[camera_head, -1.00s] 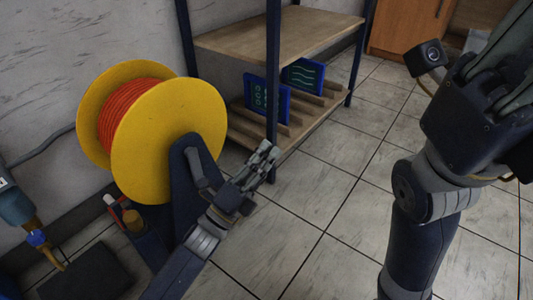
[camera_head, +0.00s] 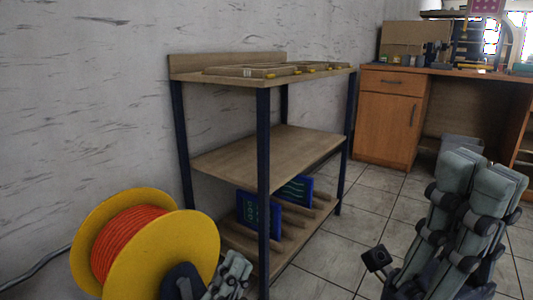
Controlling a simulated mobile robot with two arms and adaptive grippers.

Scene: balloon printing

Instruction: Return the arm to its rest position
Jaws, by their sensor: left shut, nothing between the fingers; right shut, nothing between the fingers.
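My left gripper (camera_head: 234,266) is at the bottom edge, just right of the yellow spool (camera_head: 190,242) and in front of the shelf's lower part. Its grey fingers are together and hold nothing; most of its arm is out of the picture. My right gripper (camera_head: 484,168) is large at the lower right. Its grey fingers point up and lie close together, with nothing between them. It is in front of the tiled floor and partly covers the view of the desk area.
A shelf (camera_head: 262,163) with dark posts stands at the wall, with wooden frames (camera_head: 275,70) on top and blue panels (camera_head: 258,214) in a low rack. Red filament (camera_head: 133,240) is on the spool. A wooden desk (camera_head: 390,115) stands behind. Tiled floor (camera_head: 375,215) is clear between.

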